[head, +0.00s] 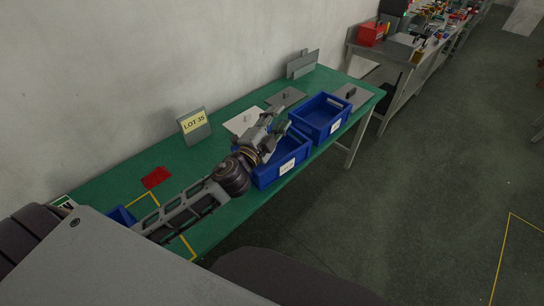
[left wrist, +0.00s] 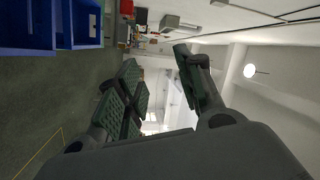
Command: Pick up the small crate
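Three blue crates stand on the green table in the head view: one at the right (head: 335,127), one in the middle (head: 268,178) and one at the left (head: 120,214), largely hidden behind my left arm. I cannot tell for sure which is the small crate. My left gripper (head: 276,122) is over the middle crate's back left side and hides part of it. In the left wrist view its fingers (left wrist: 165,88) are spread apart with nothing between them. Two blue crates (left wrist: 27,45) show at that view's upper left, outside the fingers. My right gripper is not in view.
A "LOT 35" sign (head: 195,126), a red piece (head: 156,178) and several grey plates (head: 287,97) are on the table (head: 110,185). Yellow lines mark its near left part. Another bench (head: 405,60) with a red box (head: 371,33) stands beyond. The floor at right is clear.

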